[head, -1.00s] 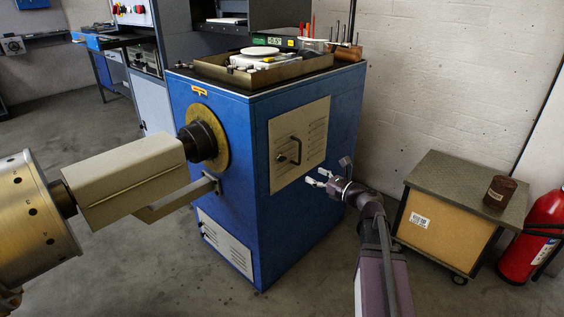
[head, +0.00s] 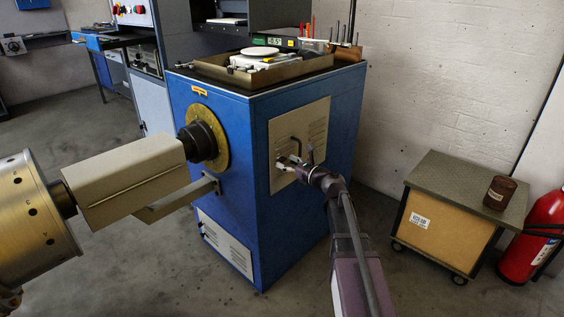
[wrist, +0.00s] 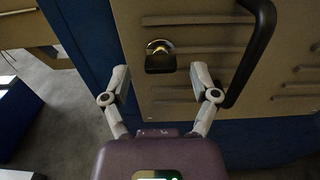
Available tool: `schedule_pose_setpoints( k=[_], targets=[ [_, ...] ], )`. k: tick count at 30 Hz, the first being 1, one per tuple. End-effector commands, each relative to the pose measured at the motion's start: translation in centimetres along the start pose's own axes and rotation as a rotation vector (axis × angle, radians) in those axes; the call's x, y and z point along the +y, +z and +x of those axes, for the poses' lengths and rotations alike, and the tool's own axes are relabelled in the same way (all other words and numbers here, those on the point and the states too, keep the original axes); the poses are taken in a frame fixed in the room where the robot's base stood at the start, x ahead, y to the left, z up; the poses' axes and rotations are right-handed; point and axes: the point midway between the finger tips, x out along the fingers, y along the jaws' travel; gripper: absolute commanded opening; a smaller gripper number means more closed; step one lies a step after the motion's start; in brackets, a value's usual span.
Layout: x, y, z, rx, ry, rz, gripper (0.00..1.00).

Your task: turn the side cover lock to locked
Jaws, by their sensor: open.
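The side cover (head: 312,132) is a beige louvred panel on the right face of the blue cabinet. In the wrist view the lock (wrist: 160,57) is a small dark knob on a brass-coloured base, set on the cover (wrist: 190,105) left of the black handle (wrist: 255,50). My gripper (head: 284,163) is at the cover's lower left part and hides the lock in the head view. In the wrist view my gripper (wrist: 158,75) is open, with one finger on each side of and a little below the knob. I cannot tell whether the fingers touch it.
The blue cabinet (head: 240,215) carries a tray (head: 235,75) with small parts on top. A grey-beige housing (head: 130,180) juts out at its left. A wheeled cart (head: 440,225) and a red extinguisher (head: 525,240) stand at the right. The floor between cart and cabinet is clear.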

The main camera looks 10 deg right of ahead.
Motion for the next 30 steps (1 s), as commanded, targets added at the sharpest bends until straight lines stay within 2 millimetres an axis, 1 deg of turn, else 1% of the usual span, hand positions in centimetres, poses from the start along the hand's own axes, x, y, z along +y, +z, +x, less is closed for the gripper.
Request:
schedule_pose_setpoints(
  k=[1, 6, 15, 16, 17, 18, 20, 21, 23, 24, 25, 26, 27, 30],
  targets=[
    [-0.1, 0.0, 0.5, 0.000, 0.001, 0.000, 0.77],
    [0.0, 0.0, 1.2, 0.000, 0.000, 0.000, 0.77],
    [0.0, 0.0, 1.3, 0.000, 0.000, 0.000, 0.77],
    [0.0, 0.0, 1.3, 0.000, 0.000, 0.000, 0.74],
    [0.0, 0.0, 1.3, 0.000, 0.000, 0.000, 0.65],
    [0.0, 0.0, 1.3, 0.000, 0.000, 0.000, 0.53],
    [0.0, 0.0, 1.3, 0.000, 0.000, 0.000, 0.36],
    [0.0, 0.0, 1.3, 0.000, 0.000, 0.000, 0.24],
    [0.0, 0.0, 1.3, 0.000, 0.000, 0.000, 0.06],
    [0.1, 0.0, 1.3, 0.000, 0.001, 0.000, 0.00],
    [0.1, 0.0, 1.3, 0.000, 0.001, 0.000, 0.00],
    [1.4, 0.0, 2.1, 0.000, 0.007, 0.000, 0.00],
    [0.8, 0.0, 1.8, 0.000, 0.005, 0.000, 0.00],
    [0.4, 0.0, 1.5, 0.000, 0.006, -0.004, 0.00]
  ],
)
